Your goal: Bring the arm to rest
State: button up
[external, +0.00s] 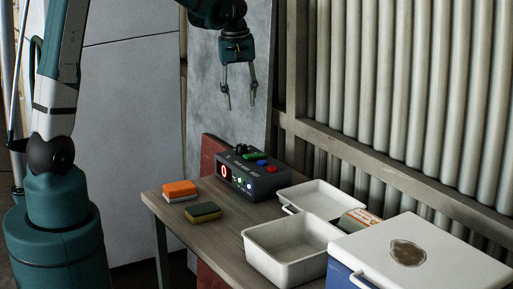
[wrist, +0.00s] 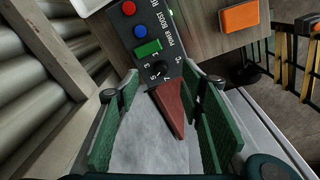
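My gripper (external: 239,97) hangs in the air above the back of the table, pointing down, with its two fingers apart and nothing between them. In the wrist view my gripper (wrist: 160,125) also shows open, its green finger pads wide apart. Below it in the external view stands a dark control box (external: 252,174) with coloured buttons and lit indicators. The box also shows in the wrist view (wrist: 146,40), past the fingertips. My arm comes in from the upper left of the external view.
The table (external: 222,236) holds an orange sponge (external: 180,187), a dark-topped yellow sponge (external: 203,212), a white bin (external: 290,252), a white tray (external: 322,199) and a small labelled item (external: 359,220). A blue cooler with a white lid (external: 440,250) stands front right. A corrugated wall (external: 420,90) rises behind.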

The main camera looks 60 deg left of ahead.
jog(key=s+d+r+m+t, duration=0.3)
jog(key=s+d+r+m, duration=0.2)
jog(key=s+d+r, duration=0.55)
jog(key=s+d+f+m+t, duration=0.1)
jog(key=s+d+m, duration=0.3)
jog(key=s, duration=0.4)
jog(key=s+d+f+m+t, duration=0.1)
jog(key=s+d+m+t, duration=0.1)
jog(key=s+d, duration=0.3)
jog(key=shift+s+d+f+m+b, duration=0.35)
jog(key=shift+s+m, duration=0.55)
jog(key=shift+s, duration=1.4)
jog(key=shift+c, duration=0.5)
dwell(0.5)
